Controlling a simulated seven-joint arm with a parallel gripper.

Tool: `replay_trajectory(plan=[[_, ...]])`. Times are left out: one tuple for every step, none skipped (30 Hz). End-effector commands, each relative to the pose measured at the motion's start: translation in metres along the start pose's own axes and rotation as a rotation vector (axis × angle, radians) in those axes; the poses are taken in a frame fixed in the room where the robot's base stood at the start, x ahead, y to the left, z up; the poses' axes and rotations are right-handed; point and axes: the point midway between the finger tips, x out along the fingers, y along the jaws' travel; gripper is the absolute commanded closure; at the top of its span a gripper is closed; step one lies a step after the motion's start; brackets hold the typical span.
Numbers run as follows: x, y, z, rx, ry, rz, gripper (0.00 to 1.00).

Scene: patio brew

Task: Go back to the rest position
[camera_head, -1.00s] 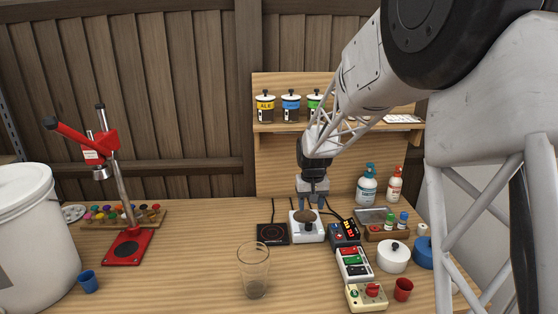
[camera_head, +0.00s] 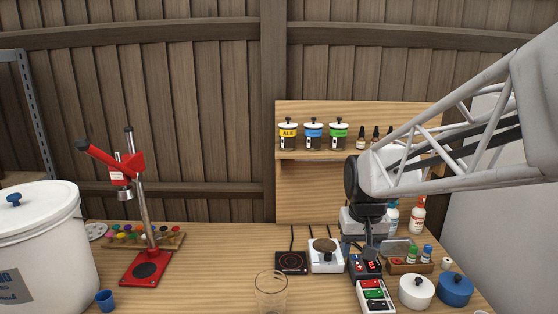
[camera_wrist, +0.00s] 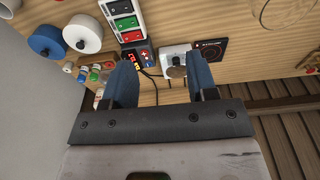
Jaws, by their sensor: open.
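My gripper (camera_head: 363,246) hangs over the right part of the wooden bench, above the dark box with a red display (camera_head: 366,266). In the wrist view my gripper (camera_wrist: 163,85) shows two blue fingers spread apart with nothing between them. The display box (camera_wrist: 138,56) lies beyond the fingertips there. A white device with a brown round top (camera_head: 325,253) stands just left of the gripper, apart from it.
A red capper (camera_head: 145,265) and a white bucket (camera_head: 40,245) stand left. A shelf (camera_head: 310,155) with jars is behind.

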Motion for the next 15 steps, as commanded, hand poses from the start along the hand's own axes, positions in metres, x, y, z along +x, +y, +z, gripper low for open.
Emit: replay_trajectory(plan=[[-0.006, 0.001, 0.014, 0.002, 0.010, 0.000, 0.47], [-0.009, 0.001, 0.021, 0.003, 0.013, 0.001, 0.47], [-0.012, 0.002, 0.031, 0.004, 0.019, 0.001, 0.47], [-0.014, 0.002, 0.038, 0.005, 0.022, 0.001, 0.47], [-0.016, 0.002, 0.046, 0.006, 0.026, 0.001, 0.47], [-0.018, 0.003, 0.056, 0.007, 0.031, 0.002, 0.47], [-0.020, 0.003, 0.064, 0.008, 0.035, 0.002, 0.47], [-0.022, 0.003, 0.071, 0.009, 0.040, 0.002, 0.47], [-0.023, 0.003, 0.081, 0.010, 0.044, 0.002, 0.47], [-0.025, 0.004, 0.088, 0.011, 0.048, 0.003, 0.47], [-0.026, 0.004, 0.096, 0.012, 0.052, 0.003, 0.47], [-0.027, 0.004, 0.106, 0.013, 0.058, 0.003, 0.47], [-0.028, 0.004, 0.113, 0.014, 0.062, 0.003, 0.47], [-0.029, 0.005, 0.120, 0.015, 0.065, 0.004, 0.47], [-0.029, 0.005, 0.130, 0.017, 0.071, 0.004, 0.47]])
